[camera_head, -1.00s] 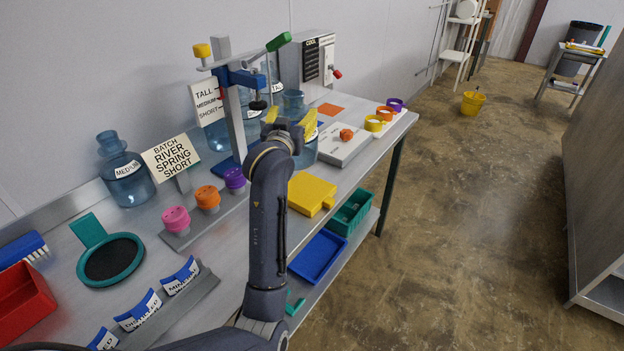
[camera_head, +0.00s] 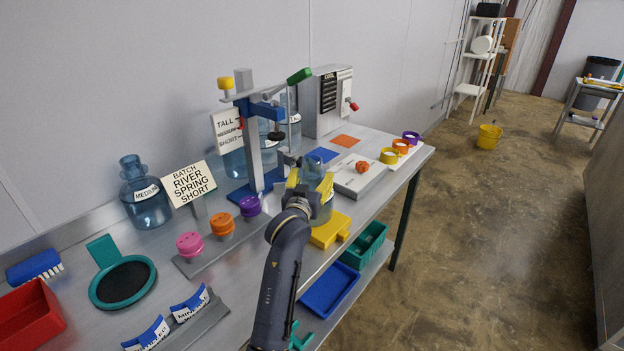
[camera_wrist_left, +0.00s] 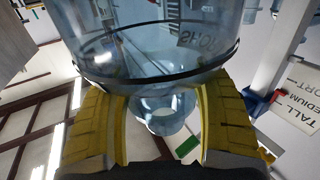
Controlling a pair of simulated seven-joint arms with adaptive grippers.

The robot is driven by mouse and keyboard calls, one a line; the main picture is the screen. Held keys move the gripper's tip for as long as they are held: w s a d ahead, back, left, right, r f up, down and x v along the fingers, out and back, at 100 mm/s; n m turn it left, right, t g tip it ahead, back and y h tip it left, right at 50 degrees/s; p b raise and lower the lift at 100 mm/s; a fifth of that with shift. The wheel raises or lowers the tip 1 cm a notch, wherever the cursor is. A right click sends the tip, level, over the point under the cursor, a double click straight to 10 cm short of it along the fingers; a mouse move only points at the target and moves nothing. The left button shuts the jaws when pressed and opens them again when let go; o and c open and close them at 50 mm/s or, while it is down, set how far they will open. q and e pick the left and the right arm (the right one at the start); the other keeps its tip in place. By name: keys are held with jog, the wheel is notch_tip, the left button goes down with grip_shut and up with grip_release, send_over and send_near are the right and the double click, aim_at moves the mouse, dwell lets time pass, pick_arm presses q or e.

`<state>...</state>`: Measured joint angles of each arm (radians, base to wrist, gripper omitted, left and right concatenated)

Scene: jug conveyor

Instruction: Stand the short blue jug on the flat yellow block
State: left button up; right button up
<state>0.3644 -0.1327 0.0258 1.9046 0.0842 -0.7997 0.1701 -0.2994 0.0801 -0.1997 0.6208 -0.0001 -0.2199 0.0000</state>
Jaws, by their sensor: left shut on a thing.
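The short blue jug (camera_head: 322,212) is see-through and looks upright in the head view. My left gripper (camera_head: 311,180) is shut on it with yellow finger pads around its upper part. In the left wrist view the jug (camera_wrist_left: 150,45) fills the top, with a dark band and lettering seen through it, between the pads of my left gripper (camera_wrist_left: 165,115). The flat yellow block (camera_head: 328,234) lies at the bench's front edge. The jug's lower end overlaps the block in the picture; I cannot tell whether they touch. My right gripper is not in view.
A blue-and-grey stand (camera_head: 258,150) with a green-tipped lever rises behind the jug. A light tray (camera_head: 357,182) with an orange piece lies right of it. A green bin (camera_head: 366,245) and blue tray (camera_head: 330,291) sit below the bench edge. Colored knobs (camera_head: 222,224) stand left.

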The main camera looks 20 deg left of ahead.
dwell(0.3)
pick_arm(q)
jog(key=o, duration=1.6)
jog(key=shift+f, duration=0.15)
jog(key=shift+s, duration=0.25)
jog(key=s, duration=1.1)
jog(key=shift+s+d, duration=0.25)
jog(key=shift+d, duration=0.1)
